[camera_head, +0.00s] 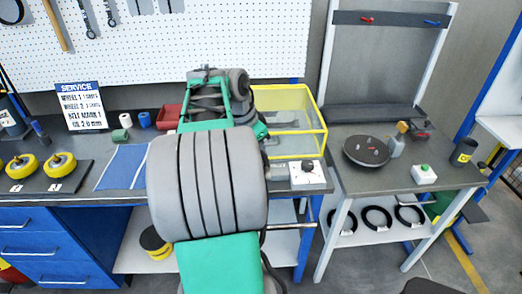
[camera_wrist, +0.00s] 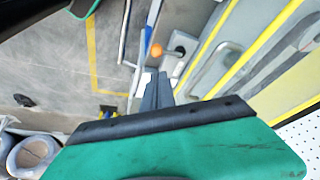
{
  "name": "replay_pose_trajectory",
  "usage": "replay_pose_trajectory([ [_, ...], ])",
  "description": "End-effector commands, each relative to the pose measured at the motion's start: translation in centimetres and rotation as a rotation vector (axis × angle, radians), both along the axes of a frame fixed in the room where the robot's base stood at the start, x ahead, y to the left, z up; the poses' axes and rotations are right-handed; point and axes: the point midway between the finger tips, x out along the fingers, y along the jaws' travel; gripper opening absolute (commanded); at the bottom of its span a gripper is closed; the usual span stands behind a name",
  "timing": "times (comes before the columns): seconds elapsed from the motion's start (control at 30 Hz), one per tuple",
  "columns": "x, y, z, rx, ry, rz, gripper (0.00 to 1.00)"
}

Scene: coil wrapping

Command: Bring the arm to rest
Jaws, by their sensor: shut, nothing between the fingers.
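My gripper shows in the wrist view, its two grey fingers (camera_wrist: 157,92) together and empty, pointing away beyond the black bar and green body. In the head view my grey ribbed and green arm fills the middle and reaches over the workbench; I cannot make out the fingertips there. In the wrist view the fingers lie left of yellow frame bars, with a small orange ball shape beyond the tips. I cannot tell how far they are from these.
A yellow-framed clear box (camera_head: 323,130) and a white switch box (camera_head: 308,175) stand right of my arm. Yellow wheels (camera_head: 60,164) and a blue mat (camera_head: 122,167) are left. A right-hand table (camera_head: 360,185) carries a dark round plate (camera_head: 366,150) and a green-button box (camera_head: 424,174).

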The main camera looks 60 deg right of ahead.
Motion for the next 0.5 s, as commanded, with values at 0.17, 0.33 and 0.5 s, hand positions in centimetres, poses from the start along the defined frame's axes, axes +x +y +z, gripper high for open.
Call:
replay_pose_trajectory([
  [0.17, 0.0, 0.0, 0.0, 0.0, 0.0, 0.0, 0.0],
  [0.33, 0.1, -0.2, 0.0, 0.01, 0.035, 0.12, 0.0],
  [0.5, 1.4, 3.0, -5.2, 0.145, 0.117, 0.553, 0.0],
])
